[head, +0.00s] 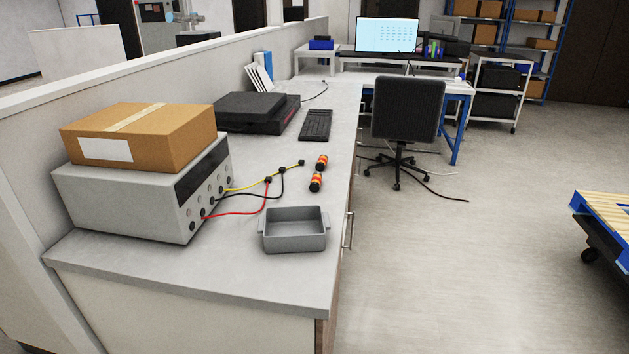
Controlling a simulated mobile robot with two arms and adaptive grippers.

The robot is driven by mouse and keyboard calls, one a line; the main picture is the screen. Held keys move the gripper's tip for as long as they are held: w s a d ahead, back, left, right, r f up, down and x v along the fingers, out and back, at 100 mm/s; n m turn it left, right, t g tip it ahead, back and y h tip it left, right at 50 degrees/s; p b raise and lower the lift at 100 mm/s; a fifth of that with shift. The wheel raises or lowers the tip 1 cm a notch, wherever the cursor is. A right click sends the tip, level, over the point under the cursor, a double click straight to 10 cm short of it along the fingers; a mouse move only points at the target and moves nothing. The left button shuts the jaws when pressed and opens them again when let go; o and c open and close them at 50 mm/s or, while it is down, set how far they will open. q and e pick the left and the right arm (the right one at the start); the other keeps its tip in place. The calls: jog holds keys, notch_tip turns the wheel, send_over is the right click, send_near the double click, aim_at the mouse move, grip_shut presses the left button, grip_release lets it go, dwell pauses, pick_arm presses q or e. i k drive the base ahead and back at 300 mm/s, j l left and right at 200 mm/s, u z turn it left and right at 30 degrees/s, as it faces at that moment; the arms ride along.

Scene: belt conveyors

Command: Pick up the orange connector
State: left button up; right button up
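Two small orange connectors with dark ends lie on the grey worktop, to the right of the cables. One orange connector (321,163) is farther back, and the other orange connector (316,182) is just in front of it. They are close together but look apart. Neither of my grippers is in the head view, and nothing is seen touching the connectors.
A grey open tray (294,246) stands in front of the connectors and looks empty. A grey power unit (130,205) with a cardboard box (140,135) on top stands at left. Red, black and yellow cables (266,193) reach toward the connectors. A keyboard (316,125) lies behind.

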aim_at(316, 178)
jog(key=i+l, duration=0.2)
jog(key=l, duration=0.15)
jog(key=i+l+u, duration=0.15)
jog(key=i+l, duration=0.2)
jog(key=l, duration=0.3)
jog(key=u, duration=0.05)
